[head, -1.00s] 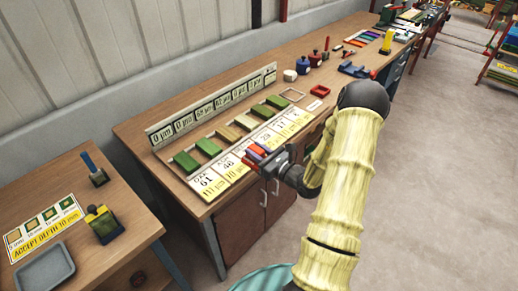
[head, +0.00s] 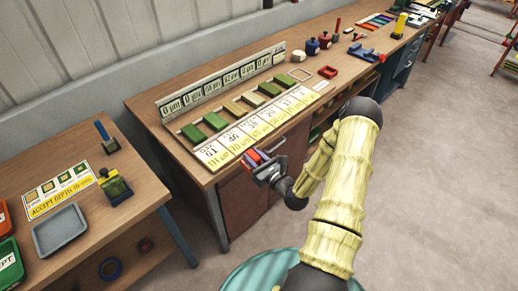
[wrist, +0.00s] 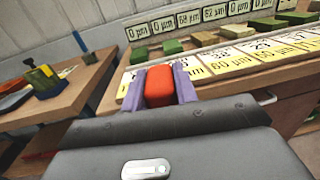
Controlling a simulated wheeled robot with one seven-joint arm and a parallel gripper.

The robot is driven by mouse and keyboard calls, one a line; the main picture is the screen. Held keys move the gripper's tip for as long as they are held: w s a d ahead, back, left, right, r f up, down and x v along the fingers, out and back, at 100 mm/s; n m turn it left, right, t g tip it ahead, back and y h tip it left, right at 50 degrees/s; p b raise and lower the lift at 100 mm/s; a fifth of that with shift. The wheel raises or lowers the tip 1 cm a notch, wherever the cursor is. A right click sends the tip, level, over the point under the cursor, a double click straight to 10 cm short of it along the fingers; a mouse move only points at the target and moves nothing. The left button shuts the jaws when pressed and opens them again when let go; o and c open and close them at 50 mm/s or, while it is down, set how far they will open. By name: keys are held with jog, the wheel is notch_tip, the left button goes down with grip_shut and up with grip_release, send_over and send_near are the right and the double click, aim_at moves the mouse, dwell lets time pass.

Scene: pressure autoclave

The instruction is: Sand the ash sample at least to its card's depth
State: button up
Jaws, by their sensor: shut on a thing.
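My gripper (head: 258,162) is shut on a red-orange block (wrist: 159,86), held between its two purple fingers in the wrist view. It is in front of the long bench's front edge, apart from the samples. A row of sample blocks lies on the bench: green ones such as the leftmost (head: 193,133), and tan ones in the middle (head: 233,109). A row of white and yellow cards (head: 238,138) lies in front of them. A row of depth displays (head: 222,79) stands behind; several read 0 µm, two middle ones higher. The wood names are too small to tell which sample is ash.
A side table at left holds a grey tray (head: 60,231), an "ACCEPT DEPTH" card (head: 58,191), a yellow-and-green tool (head: 115,186) and a blue-handled tool (head: 106,138). Small pots (head: 312,46) and a blue vise (head: 362,54) stand further along the bench.

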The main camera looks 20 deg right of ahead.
jog(key=s+a+f+m+h, duration=0.3)
jog(key=a+f, duration=0.5)
jog(key=f, duration=0.3)
jog(key=shift+s+a+f+t+h, duration=0.35)
jog(key=shift+s+h, duration=0.3)
jog(key=shift+h, duration=0.35)
